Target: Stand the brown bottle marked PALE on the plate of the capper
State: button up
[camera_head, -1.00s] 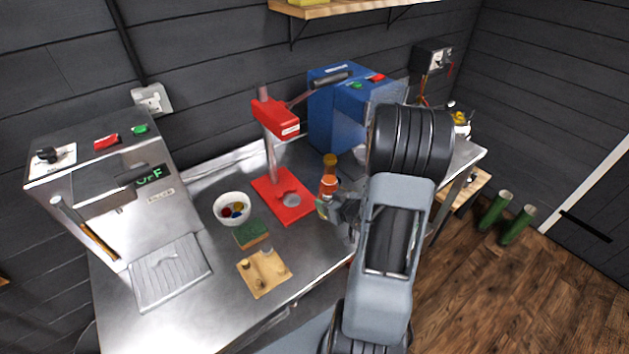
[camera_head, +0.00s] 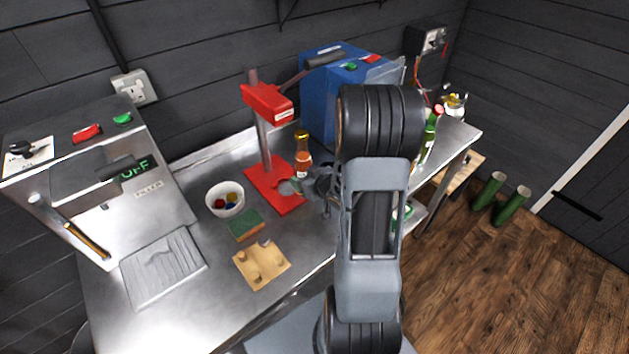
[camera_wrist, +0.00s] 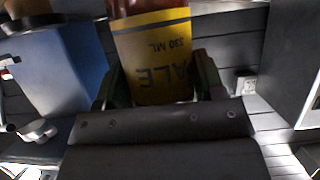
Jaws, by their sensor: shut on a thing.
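The brown bottle (camera_head: 303,165) with a gold neck is upright in the head view, at the right side of the red capper (camera_head: 268,104). In the wrist view its yellow label (camera_wrist: 155,60) reads PALE, 330 ML, upside down. My gripper (camera_wrist: 160,88) is shut on the bottle, one finger on each side of the label; in the head view the gripper (camera_head: 318,184) is partly behind my arm. The capper's round grey plate (camera_head: 289,187) lies on its red base, just left of and in front of the bottle. I cannot tell whether the bottle's bottom touches anything.
A white bowl of caps (camera_head: 225,199), a green sponge (camera_head: 245,223) and a wooden block with pegs (camera_head: 262,264) stand left of and in front of the capper. A blue machine (camera_head: 325,95) is behind. A green bottle (camera_head: 430,135) stands right of my arm.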

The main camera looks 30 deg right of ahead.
jog(key=shift+w+a+f+b, duration=0.15)
jog(key=shift+w+a, duration=0.45)
jog(key=shift+w, duration=0.3)
jog(key=shift+w+a+r+b, duration=0.1)
jog(key=shift+w+a+b, duration=0.1)
jog(key=shift+w+a, duration=0.6)
jog(key=shift+w+a+f+b, duration=0.15)
jog(key=shift+w+a, duration=0.3)
jog(key=shift+w, duration=0.55)
jog(key=shift+r, duration=0.1)
jog(key=shift+s, duration=0.2)
jog(key=shift+f+b, duration=0.4)
jog(key=shift+b, duration=0.55)
jog(key=o, duration=1)
jog(key=shift+s, duration=0.1)
